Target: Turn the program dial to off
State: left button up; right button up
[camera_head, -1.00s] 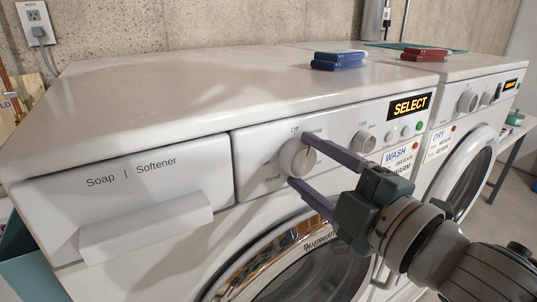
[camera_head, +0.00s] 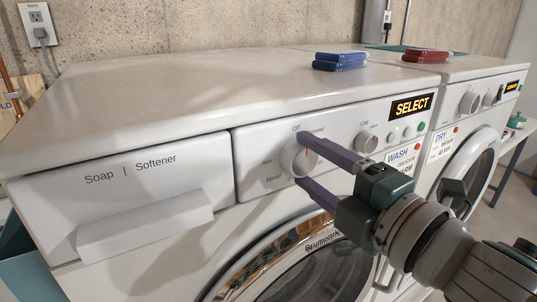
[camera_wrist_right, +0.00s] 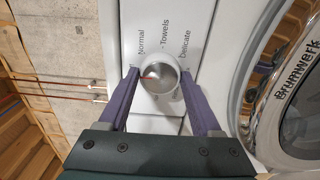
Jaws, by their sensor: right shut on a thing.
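The program dial (camera_head: 295,160) is a round, pale knob on the white washer's front panel, with "Off" printed above it. In the right wrist view the dial (camera_wrist_right: 160,76) shows metallic, with a red mark on its left part and Normal, Towels and Delicate printed beyond it. My right gripper (camera_head: 301,161) is shut on the dial, one purple finger at its upper side and one below. The wrist view shows the fingertips (camera_wrist_right: 160,73) on either side of the knob. The fingers cover some printed labels in the head view. My left gripper is not in view.
The soap drawer (camera_head: 135,195) is to the left, the round washer door (camera_head: 315,265) below. Blue (camera_head: 340,61) and red (camera_head: 428,56) items lie on top of the machines.

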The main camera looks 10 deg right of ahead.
jog(key=o, duration=1.4)
jog(key=shift+s, duration=0.1)
jog(key=b+v, duration=0.2)
jog(key=v, duration=0.7)
jog(key=shift+s+d, duration=0.15)
jog(key=shift+s, duration=0.2)
